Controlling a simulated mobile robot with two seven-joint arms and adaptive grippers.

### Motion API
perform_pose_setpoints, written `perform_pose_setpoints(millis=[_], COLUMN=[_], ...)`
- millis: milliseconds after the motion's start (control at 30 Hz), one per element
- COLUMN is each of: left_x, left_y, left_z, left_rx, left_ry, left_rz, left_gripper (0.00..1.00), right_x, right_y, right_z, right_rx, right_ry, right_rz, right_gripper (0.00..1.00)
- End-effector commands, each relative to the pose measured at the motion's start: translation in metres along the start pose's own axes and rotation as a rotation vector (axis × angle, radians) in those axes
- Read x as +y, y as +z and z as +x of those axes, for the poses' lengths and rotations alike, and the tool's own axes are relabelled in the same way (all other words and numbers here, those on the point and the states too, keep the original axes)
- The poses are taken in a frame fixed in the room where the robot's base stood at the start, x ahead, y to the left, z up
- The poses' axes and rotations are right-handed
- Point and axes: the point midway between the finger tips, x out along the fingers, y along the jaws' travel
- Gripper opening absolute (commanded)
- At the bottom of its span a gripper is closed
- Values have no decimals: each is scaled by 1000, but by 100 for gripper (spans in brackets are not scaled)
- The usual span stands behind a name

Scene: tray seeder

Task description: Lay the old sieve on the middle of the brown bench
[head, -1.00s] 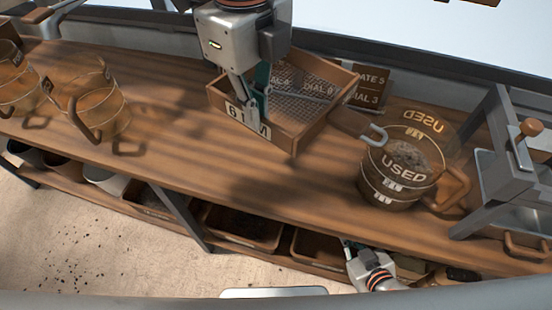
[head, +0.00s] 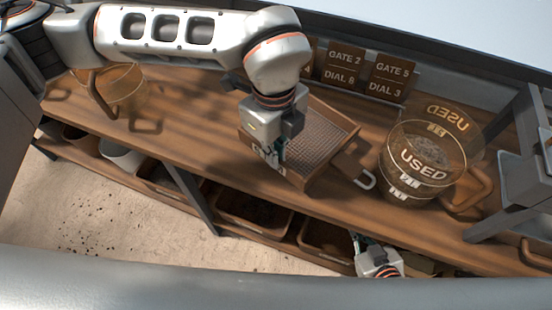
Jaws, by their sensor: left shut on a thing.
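The sieve (head: 322,130) is a square wooden frame with a grey mesh floor, a pale label on its near left side and a handle at its right with a metal hook. My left gripper (head: 279,152) reaches down from above and is shut on the labelled side of the frame; the label is partly hidden. The sieve is over the brown bench (head: 190,122), right of the picture's middle. I cannot tell whether it touches the bench top. My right gripper (head: 357,242) is low, in front of the lower shelf; its fingers are too small to read.
A clear bin marked USED (head: 424,175) stands just right of the sieve's handle. A grey metal stand (head: 520,180) is at the far right. Gate and dial plates (head: 389,78) stand behind. A clear container (head: 118,90) is at left. Bench between container and sieve is clear.

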Motion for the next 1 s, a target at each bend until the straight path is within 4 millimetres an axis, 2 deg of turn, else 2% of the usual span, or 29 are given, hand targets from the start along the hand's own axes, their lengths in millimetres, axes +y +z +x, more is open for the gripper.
perform_pose_setpoints(millis=[100,167,533,600,633,1000], left_x=[0,1,0,0,0,0], left_y=[0,0,0,0,0,0], left_z=[20,25,29,29,29,26], left_rx=[2,1,1,0,0,0], left_ry=[2,1,0,0,0,-1], left_rz=[-1,-1,0,0,0,0], left_gripper=[0,0,0,18,22,22], right_x=[0,0,1,1,1,2], right_y=[2,2,1,1,1,-2], right_z=[1,2,3,3,3,2], right_rx=[-2,-2,1,1,2,4], right_ry=[0,0,2,2,3,3], right_rz=[-1,-2,-3,-4,-4,-4], right_gripper=[0,0,0,0,0,0])
